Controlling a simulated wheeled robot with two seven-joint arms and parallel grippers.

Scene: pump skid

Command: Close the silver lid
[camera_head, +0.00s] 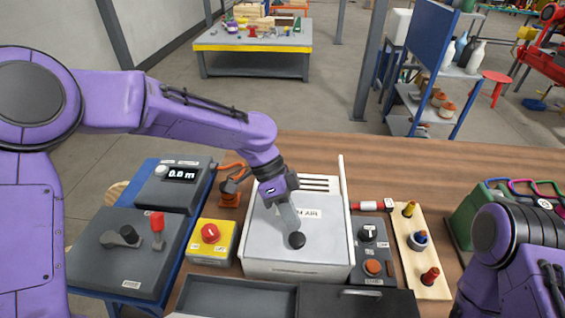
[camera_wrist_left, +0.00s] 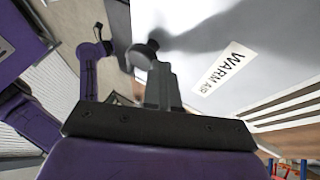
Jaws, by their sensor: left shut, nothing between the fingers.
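The silver lid (camera_head: 270,238) lies over the pale box in the middle of the bench, its top facing up. It carries a "WARM AIR" label, partly hidden by my gripper, and a round black knob (camera_head: 297,240) near its front. I cannot tell whether the lid is fully down. My left gripper (camera_head: 294,229) is shut and empty, pointing down, with its tips at or just behind the knob. In the left wrist view the shut fingers (camera_wrist_left: 158,72) reach toward the knob (camera_wrist_left: 147,45), beside the lid's labelled face (camera_wrist_left: 205,35). Contact is unclear. My right gripper is out of view.
A yellow box with a red button (camera_head: 210,232) and a grey lever panel (camera_head: 125,250) stand left. A grey control box (camera_head: 372,250) and a wooden strip with several plugs (camera_head: 425,283) stand right. A dark open tray (camera_head: 235,297) lies in front.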

